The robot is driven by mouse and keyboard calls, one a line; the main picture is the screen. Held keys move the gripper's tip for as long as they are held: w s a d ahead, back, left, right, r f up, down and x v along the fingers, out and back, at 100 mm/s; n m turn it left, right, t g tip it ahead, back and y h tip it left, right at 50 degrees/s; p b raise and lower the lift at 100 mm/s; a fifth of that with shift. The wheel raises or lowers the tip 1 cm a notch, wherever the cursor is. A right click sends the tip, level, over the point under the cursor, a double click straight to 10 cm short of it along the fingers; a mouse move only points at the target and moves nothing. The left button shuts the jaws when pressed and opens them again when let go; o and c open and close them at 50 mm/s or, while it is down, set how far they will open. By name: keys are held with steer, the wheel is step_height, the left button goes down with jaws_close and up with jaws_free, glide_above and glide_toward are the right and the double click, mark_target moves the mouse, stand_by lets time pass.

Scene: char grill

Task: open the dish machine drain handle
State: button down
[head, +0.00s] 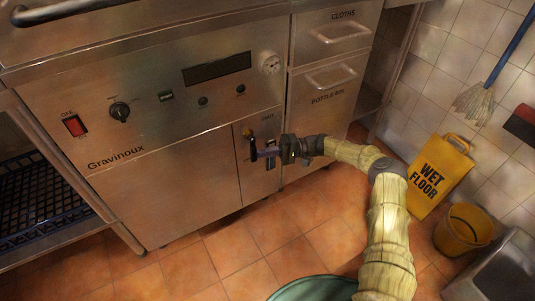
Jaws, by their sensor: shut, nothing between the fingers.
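The dish machine (190,185) is a steel cabinet with a control panel, marked Gravinoux. A narrow panel low on its right side carries small fittings, among them a dark upright lever (253,150) with an orange-yellow spot above it. I cannot tell for sure that this lever is the drain handle. My gripper (264,153) reaches in from the right and is shut and empty, its fingertips at or just beside the dark lever. Whether they touch it is too small to tell. My wrist hides part of the narrow panel.
Drawers (330,78) with bar handles stand right of the machine. A yellow wet-floor sign (441,175), a yellow bucket (462,232) and a mop (478,100) are by the tiled wall. A dark rack (42,205) is at left. The tiled floor (215,258) before the machine is largely clear.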

stand_by(0.4)
steer(key=w+b+v, duration=0.1)
steer(key=b+v, duration=0.1)
steer(key=v, duration=1.1)
steer(key=shift+w+d+r, duration=0.2)
steer(key=shift+d+r, duration=0.05)
steer(key=shift+r, duration=0.1)
stand_by(0.4)
